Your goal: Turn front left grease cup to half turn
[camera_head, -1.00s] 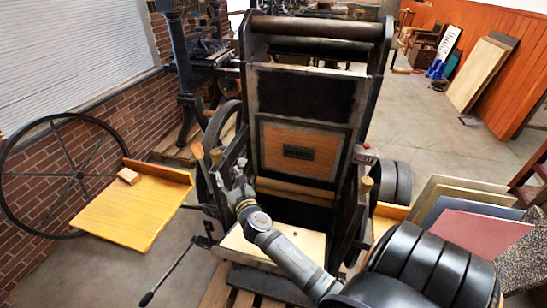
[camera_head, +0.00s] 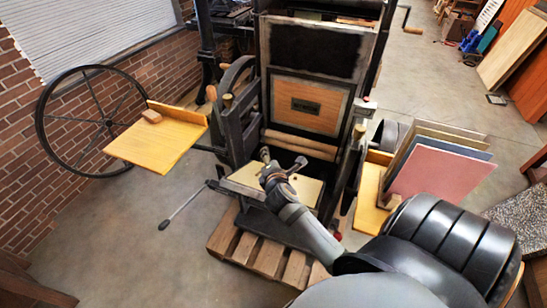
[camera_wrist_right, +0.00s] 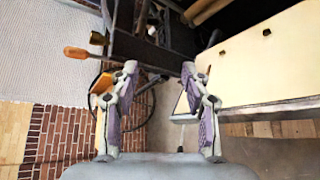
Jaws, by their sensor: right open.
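A hand press (camera_head: 305,107) stands ahead of me with its dark platen upright. A small brass grease cup (camera_head: 228,101) sits on the left side of its frame, left of and above my right gripper. What is probably the same brass cap shows in the wrist view (camera_wrist_right: 98,38), outside the jaws at upper left. Another brass cap (camera_head: 359,131) is on the right side of the frame. My right gripper (camera_head: 283,158) is over the pale bed (camera_head: 246,178). In the wrist view its fingers (camera_wrist_right: 159,71) are apart with nothing between them. My left gripper is out of view.
A wooden handle (camera_head: 211,92) stands near the left cup. A yellow side table (camera_head: 155,147) and a spoked wheel (camera_head: 47,118) are at left. Upright boards (camera_head: 445,176) stand at right. A lever (camera_head: 182,208) sticks out front left. A pallet (camera_head: 265,255) lies beneath.

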